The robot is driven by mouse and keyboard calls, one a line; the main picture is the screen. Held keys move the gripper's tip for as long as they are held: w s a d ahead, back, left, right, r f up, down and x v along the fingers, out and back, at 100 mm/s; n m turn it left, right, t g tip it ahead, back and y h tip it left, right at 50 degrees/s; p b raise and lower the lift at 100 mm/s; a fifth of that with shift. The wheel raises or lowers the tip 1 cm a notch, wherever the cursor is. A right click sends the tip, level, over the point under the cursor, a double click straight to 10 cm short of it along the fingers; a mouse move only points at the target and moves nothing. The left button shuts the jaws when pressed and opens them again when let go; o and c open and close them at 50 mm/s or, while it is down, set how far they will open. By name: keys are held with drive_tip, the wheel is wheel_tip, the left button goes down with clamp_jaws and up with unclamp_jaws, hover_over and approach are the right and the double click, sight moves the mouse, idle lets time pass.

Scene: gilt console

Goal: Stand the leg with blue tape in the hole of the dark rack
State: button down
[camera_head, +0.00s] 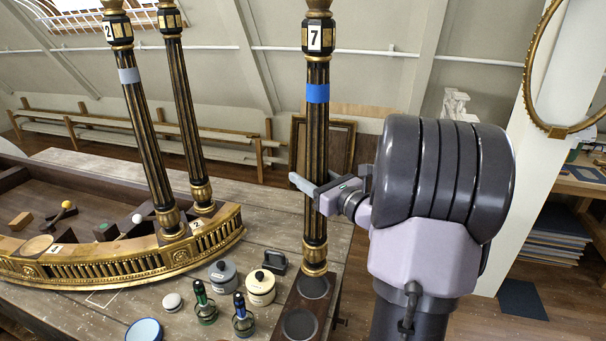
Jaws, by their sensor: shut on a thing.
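The leg with blue tape (316,130) is a tall, dark fluted post with gilt bands and a "7" label. It stands about upright, its top cut off by the picture edge. My gripper (318,194) is shut around its middle, below the tape. The dark rack (307,304) lies below, at the table's front edge, with two round grey hollows showing, one behind the other. The leg's gilt foot (315,262) shows at the far edge of the rear hollow, which is mostly uncovered. I cannot tell how high the foot is above the rack.
A gilt curved console frame (130,262) holds two similar legs on the left, one with grey tape (129,76). A gilt oval frame (535,70) hangs at right.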

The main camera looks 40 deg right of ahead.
wheel_tip(320, 180, down, 8)
drive_tip(key=b, duration=0.6)
drive_tip(key=shift+w, duration=0.15)
drive_tip(key=shift+a, duration=0.1)
drive_tip(key=shift+s+a, duration=0.2)
drive_tip(key=shift+s, duration=0.05)
drive_tip(key=shift+f+b, duration=0.2)
drive_tip(key=shift+b, duration=0.15)
idle(0.6)
drive_tip(key=c, duration=0.6)
unclamp_jaws()
drive_tip(key=shift+s, duration=0.1)
